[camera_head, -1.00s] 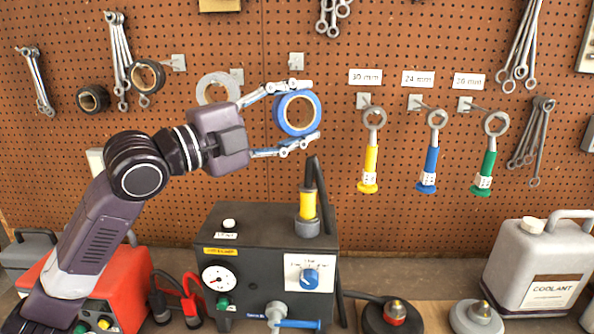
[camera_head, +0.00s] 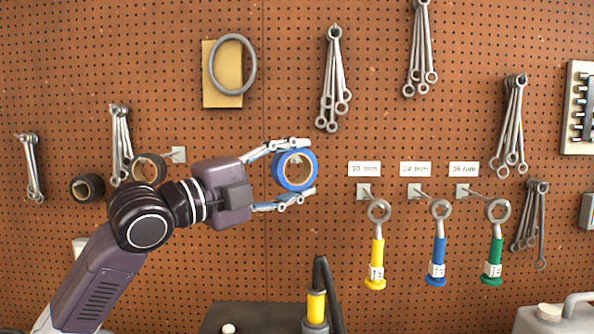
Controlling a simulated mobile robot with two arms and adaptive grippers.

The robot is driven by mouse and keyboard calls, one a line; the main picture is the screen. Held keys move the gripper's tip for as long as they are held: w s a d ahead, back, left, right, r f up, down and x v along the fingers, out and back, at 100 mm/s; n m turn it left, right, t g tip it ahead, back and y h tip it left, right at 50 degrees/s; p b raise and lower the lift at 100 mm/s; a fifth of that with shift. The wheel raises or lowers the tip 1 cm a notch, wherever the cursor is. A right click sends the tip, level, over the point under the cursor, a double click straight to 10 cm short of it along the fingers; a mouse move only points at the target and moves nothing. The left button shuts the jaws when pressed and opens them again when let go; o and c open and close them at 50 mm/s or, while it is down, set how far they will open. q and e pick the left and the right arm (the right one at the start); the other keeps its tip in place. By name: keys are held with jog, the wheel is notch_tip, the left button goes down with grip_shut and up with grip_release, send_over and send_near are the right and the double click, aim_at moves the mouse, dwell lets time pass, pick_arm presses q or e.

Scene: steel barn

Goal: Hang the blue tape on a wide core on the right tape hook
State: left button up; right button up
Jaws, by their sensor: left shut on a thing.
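The blue tape (camera_head: 311,183) is a ring on a wide pale core, held upright and facing me. My left gripper (camera_head: 294,170) is shut on it from the left, one finger above and one below. The tape is in front of the pegboard, where the right tape hook is. The hook is mostly hidden behind the tape; a small pale piece (camera_head: 296,158) shows through the core and may be it. I cannot tell whether the core is around the hook. My right gripper is not in view.
Dark tape rolls (camera_head: 87,187) and another hook (camera_head: 178,154) are on the pegboard at left. Ring wrenches with a yellow handle (camera_head: 376,262) and other colours hang at right. A black machine (camera_head: 262,318) stands below. The board just above the tape is bare.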

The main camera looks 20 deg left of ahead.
pick_arm(q)
jog(key=w+a+f, duration=0.1)
jog(key=w+a, duration=0.1)
jog(key=w, duration=0.6)
jog(key=shift+w+a+f+p, duration=0.2)
jog(key=shift+f+p, duration=0.1)
jog(key=shift+p, duration=0.1)
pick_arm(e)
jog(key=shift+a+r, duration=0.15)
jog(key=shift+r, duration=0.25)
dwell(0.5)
pick_arm(q)
jog(key=o, duration=1.2)
jog(key=shift+w+f, duration=0.1)
jog(key=shift+o, duration=0.2)
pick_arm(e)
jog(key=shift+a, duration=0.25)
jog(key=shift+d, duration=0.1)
